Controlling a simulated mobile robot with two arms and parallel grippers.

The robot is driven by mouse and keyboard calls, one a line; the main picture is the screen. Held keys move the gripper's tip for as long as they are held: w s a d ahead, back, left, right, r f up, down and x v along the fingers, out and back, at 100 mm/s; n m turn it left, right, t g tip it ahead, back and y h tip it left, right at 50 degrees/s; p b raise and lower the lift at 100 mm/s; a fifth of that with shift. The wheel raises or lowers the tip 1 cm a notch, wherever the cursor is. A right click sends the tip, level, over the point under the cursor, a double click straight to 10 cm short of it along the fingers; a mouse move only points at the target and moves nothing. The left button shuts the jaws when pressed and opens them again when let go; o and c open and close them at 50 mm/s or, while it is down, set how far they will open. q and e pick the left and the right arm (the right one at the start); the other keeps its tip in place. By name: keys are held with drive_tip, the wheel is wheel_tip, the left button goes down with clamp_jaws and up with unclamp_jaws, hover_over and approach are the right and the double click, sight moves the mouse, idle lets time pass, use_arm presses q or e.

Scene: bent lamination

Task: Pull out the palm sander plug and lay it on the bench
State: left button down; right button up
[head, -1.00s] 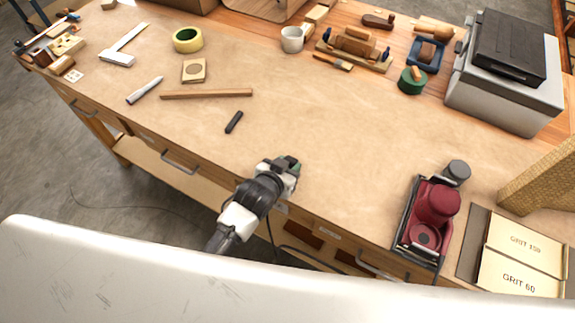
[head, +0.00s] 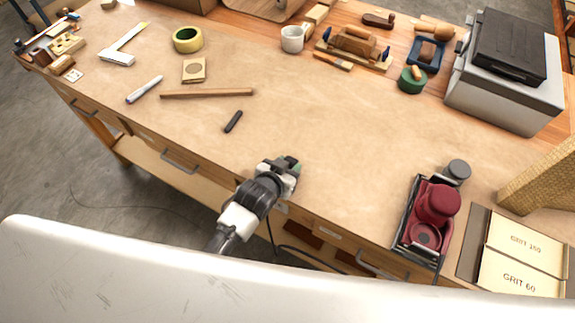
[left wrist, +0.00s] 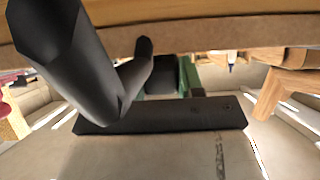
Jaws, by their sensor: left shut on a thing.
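My left gripper (head: 286,164) is over the front edge of the bench, pointing away from me. It is shut on the dark plug (left wrist: 161,76), which sits against a green finger pad in the left wrist view. A thick black cord (left wrist: 75,62) bends close across that view to the grip. In the head view a dark cord (head: 271,238) hangs below the gripper and runs right along the bench front. No socket can be made out. My right gripper is not in view.
The bench top (head: 330,140) is clear around and beyond my left gripper. A small black stick (head: 233,121) and a wooden strip (head: 207,93) lie further left. Sandpaper packs (head: 522,243) lie right of the sander; a grey case (head: 505,88) stands at the back right.

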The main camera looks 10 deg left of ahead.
use_arm(q)
drive_tip(key=c, duration=0.6)
unclamp_jaws()
drive_tip(key=b+v, duration=0.1)
drive_tip(key=v, duration=0.9)
drive_tip(key=shift+s+a+r, duration=0.1)
drive_tip(key=shift+s, duration=0.3)
